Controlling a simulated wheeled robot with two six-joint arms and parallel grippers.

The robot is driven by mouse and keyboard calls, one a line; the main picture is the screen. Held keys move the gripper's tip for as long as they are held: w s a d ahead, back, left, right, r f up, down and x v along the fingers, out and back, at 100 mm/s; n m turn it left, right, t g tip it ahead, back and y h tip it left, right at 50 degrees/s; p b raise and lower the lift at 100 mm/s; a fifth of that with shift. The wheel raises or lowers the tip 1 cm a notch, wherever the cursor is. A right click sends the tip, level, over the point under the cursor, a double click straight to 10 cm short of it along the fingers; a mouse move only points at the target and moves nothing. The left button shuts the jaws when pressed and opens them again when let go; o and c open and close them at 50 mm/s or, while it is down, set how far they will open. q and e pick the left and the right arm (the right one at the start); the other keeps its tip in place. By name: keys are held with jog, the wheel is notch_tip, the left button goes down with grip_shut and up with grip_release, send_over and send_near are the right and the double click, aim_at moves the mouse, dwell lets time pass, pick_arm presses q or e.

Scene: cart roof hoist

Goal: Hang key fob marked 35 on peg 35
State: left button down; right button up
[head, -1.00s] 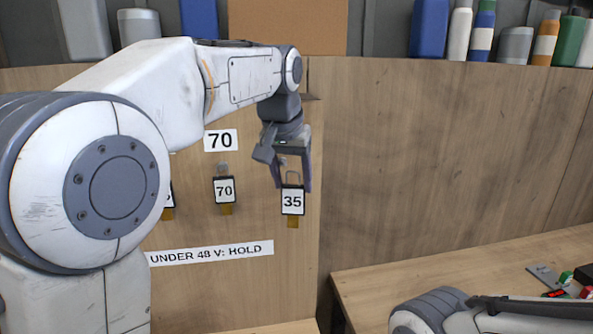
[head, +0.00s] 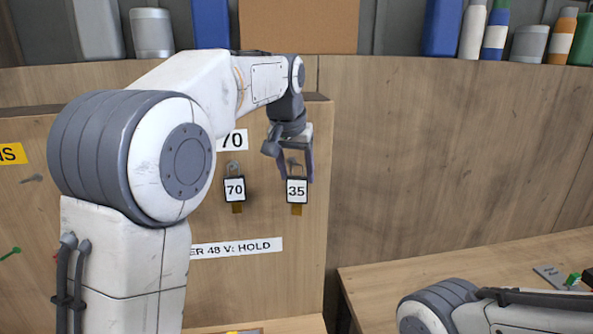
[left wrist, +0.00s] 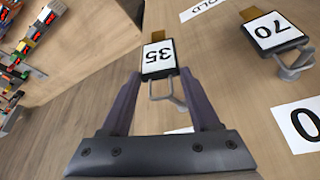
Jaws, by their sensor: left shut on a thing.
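The key fob marked 35 (head: 297,191) is a black-framed white tag with a brown tab below and a metal loop above. It hangs upright in front of the board. My left gripper (head: 296,172) is shut on it at its upper end; the left wrist view shows the fob (left wrist: 158,58) between the fingertips (left wrist: 160,80). A grey metal peg (left wrist: 180,102) shows close by the loop; I cannot tell whether the loop is over it. The label above this peg is mostly hidden by my gripper. My right gripper is out of view.
A fob marked 70 (head: 234,189) hangs on a peg just left, under a 70 label (head: 235,140). A HOLD strip (head: 237,247) is below. A wooden bench (head: 450,265) stands at lower right. Bottles and cans line the top ledge.

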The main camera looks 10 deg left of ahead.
aim_at(293, 161)
pick_arm(q)
jog(key=shift+w+a+p, duration=0.35)
jog(key=shift+w+p, duration=0.1)
jog(key=shift+w, duration=0.25)
jog(key=shift+w+a+p, duration=0.3)
jog(key=shift+w+p, duration=0.1)
jog(key=shift+w, duration=0.3)
jog(key=shift+w+a+f+p, duration=0.2)
jog(key=shift+w+a+p, duration=0.05)
jog(key=shift+w+p, duration=0.35)
jog(key=shift+c, duration=2.1)
grip_release()
jog(key=o, duration=0.4)
jog(key=shift+a, duration=0.1)
jog(key=shift+r, duration=0.1)
